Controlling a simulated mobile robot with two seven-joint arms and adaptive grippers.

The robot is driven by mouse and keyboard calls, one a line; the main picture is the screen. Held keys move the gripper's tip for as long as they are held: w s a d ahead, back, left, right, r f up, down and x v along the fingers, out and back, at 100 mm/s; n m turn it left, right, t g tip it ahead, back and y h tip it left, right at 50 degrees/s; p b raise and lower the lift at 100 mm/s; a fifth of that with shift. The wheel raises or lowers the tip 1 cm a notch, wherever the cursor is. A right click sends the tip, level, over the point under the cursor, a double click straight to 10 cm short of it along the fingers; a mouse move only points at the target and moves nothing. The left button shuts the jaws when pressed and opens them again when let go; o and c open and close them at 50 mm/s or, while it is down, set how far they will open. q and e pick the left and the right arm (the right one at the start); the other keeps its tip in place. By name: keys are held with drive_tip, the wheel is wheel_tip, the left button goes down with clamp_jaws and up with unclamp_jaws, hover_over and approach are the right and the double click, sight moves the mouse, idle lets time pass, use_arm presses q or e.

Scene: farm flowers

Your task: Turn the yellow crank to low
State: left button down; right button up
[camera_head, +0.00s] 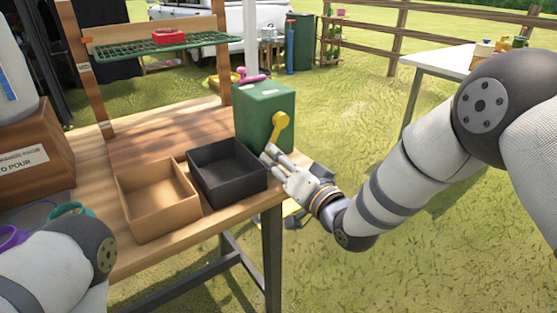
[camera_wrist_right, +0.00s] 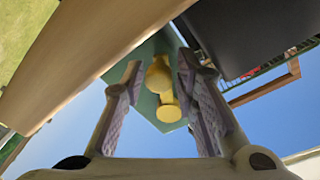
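The yellow crank (camera_head: 279,127) is on the side of a green box (camera_head: 262,103) at the right end of the wooden table. Its round knob points up in the head view. My right gripper (camera_head: 268,153) is just below and in front of the crank. In the right wrist view the crank (camera_wrist_right: 162,85) shows between the two fingers of my right gripper (camera_wrist_right: 157,82), which are apart. The fingers do not visibly grip it. My left arm shows at the lower left of the head view, but its gripper is out of view.
A black tray (camera_head: 228,194) and a tan tray (camera_head: 133,208) stand on the wooden table (camera_head: 120,150) left of my right gripper. A wooden box (camera_head: 32,187) stands at the far left. A pink object (camera_head: 250,78) is on or behind the green box. Grass lies open right of the table.

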drive_tip(key=shift+w+a, duration=0.2)
drive_tip(key=shift+w, duration=0.15)
drive_tip(key=shift+c, duration=0.4)
clamp_jaws()
drive_tip(key=shift+d, duration=0.1)
